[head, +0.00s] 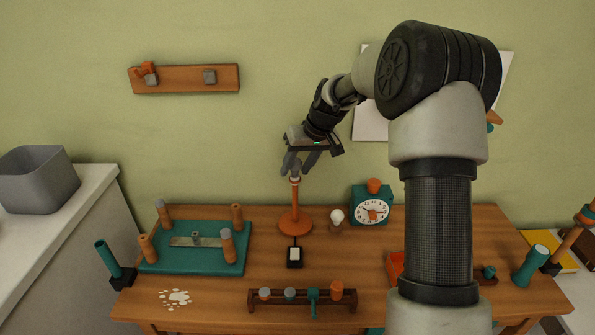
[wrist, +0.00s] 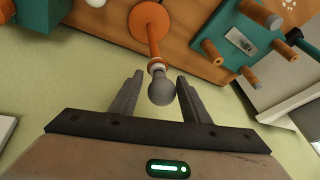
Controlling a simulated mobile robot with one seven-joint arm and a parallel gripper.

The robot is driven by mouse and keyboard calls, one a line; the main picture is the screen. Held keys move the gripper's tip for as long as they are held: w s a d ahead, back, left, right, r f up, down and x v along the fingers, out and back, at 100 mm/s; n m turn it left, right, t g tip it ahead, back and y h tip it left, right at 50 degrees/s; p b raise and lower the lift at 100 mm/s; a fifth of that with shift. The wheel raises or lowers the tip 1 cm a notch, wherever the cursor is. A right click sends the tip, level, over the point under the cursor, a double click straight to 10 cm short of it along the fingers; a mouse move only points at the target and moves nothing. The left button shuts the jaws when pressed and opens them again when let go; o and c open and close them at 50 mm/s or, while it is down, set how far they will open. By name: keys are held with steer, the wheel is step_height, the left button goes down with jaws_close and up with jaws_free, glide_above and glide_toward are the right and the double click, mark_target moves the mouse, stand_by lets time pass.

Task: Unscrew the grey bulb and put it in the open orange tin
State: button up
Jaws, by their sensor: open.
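The grey bulb (wrist: 161,92) sits in the white collar at the top of the orange lamp stand (head: 295,208), which stands upright on the table. The stand also shows in the wrist view (wrist: 150,20). My gripper (wrist: 159,78) is open, with one finger on each side of the bulb and gaps visible between. In the head view my gripper (head: 296,168) is at the lamp top, pointing down, and its fingers partly hide the bulb. An orange container (head: 395,266) stands right of centre on the table, mostly hidden by my arm; I cannot tell its full shape.
A white bulb (head: 337,216) stands right of the lamp, before a teal clock (head: 371,205). A teal board (head: 195,263) with pegs is at left, and a peg rack (head: 302,301) is at the front.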

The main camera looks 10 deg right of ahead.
steer(key=m, duration=0.2)
steer(key=m+h, duration=0.1)
steer(key=shift+a+r+t, duration=0.1)
steer(key=shift+a+t, duration=0.15)
steer(key=shift+t, duration=0.05)
steer(key=shift+m+h, duration=0.4)
steer(key=shift+m, duration=0.4)
steer(key=shift+a+m+h+p, duration=0.1)
steer(key=shift+m+h+p, duration=0.2)
steer(key=shift+m+p, duration=0.4)
steer(key=shift+m+h+p, duration=0.35)
steer(key=shift+m+h, duration=0.15)
steer(key=shift+m, duration=0.5)
steer(key=m+h+p, duration=0.1)
steer(key=m, duration=0.1)
steer(key=shift+a+m+p, duration=0.1)
steer(key=shift+m+p, duration=0.2)
steer(key=shift+p, duration=0.05)
steer(key=shift+m, duration=0.4)
steer(key=c, duration=1)
steer(key=shift+o, duration=0.2)
steer(key=shift+d+f+n+b, duration=0.25)
steer(key=shift+f+n+b, duration=0.1)
steer(key=shift+n+b, duration=0.3)
steer(key=shift+s+r+n+y+b, duration=0.15)
steer(key=shift+n+y+b, duration=0.4)
steer(key=shift+n, duration=0.5)
